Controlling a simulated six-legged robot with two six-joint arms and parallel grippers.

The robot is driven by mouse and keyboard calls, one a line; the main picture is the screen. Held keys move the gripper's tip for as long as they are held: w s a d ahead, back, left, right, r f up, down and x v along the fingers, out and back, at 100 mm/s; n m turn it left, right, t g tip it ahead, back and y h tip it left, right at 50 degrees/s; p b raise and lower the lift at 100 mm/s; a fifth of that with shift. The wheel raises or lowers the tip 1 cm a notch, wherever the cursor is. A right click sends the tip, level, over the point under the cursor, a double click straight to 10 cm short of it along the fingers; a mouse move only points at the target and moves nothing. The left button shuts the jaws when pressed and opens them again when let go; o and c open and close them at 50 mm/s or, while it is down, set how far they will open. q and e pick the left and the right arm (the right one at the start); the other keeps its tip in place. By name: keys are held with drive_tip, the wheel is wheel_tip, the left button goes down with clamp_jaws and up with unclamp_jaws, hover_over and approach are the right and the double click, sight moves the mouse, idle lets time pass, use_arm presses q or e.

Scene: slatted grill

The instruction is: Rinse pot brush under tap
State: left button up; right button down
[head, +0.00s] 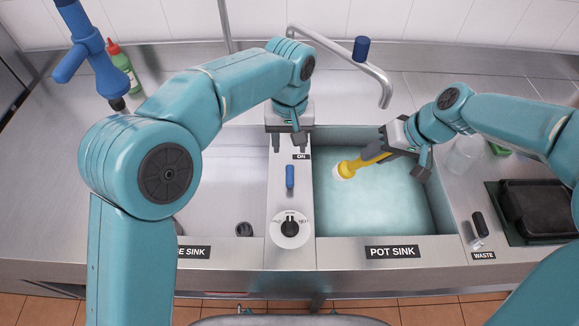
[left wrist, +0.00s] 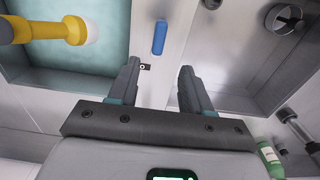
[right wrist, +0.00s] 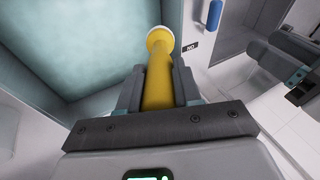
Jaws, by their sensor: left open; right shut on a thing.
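A yellow pot brush (head: 362,163) with a pale round head is held by my right gripper (head: 391,147), which is shut on its handle over the pot sink (head: 375,222). The brush also shows in the right wrist view (right wrist: 158,75) and at the upper left of the left wrist view (left wrist: 50,29). The sink holds cloudy, pale teal water. The curved metal tap (head: 372,78) ends above and behind the sink, apart from the brush; I see no stream from it. My left gripper (head: 290,147) is open and empty above the divider, behind the blue lever (head: 290,177) near the ON label.
A round dial (head: 291,228) sits at the divider's front. The left sink (head: 225,205) looks empty, with a drain. A blue spray handle (head: 92,55) and a green bottle (head: 122,66) stand back left. A black tray (head: 540,210) and clear container (head: 464,155) are at right.

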sight(290, 173)
use_arm(q)
wheel_tip(290, 173, down, 11)
drive_tip(key=shift+r+p, duration=0.2)
drive_tip(key=shift+p, duration=0.55)
use_arm(e)
drive_tip(key=shift+d+r, duration=0.1)
drive_tip(key=shift+r, duration=0.6)
use_arm(q)
drive_tip(key=shift+w+f, duration=0.2)
drive_tip(key=shift+f, duration=0.45)
use_arm(e)
drive_tip(key=shift+w+f, duration=0.1)
drive_tip(key=shift+w, duration=0.15)
drive_tip(key=shift+s, duration=0.1)
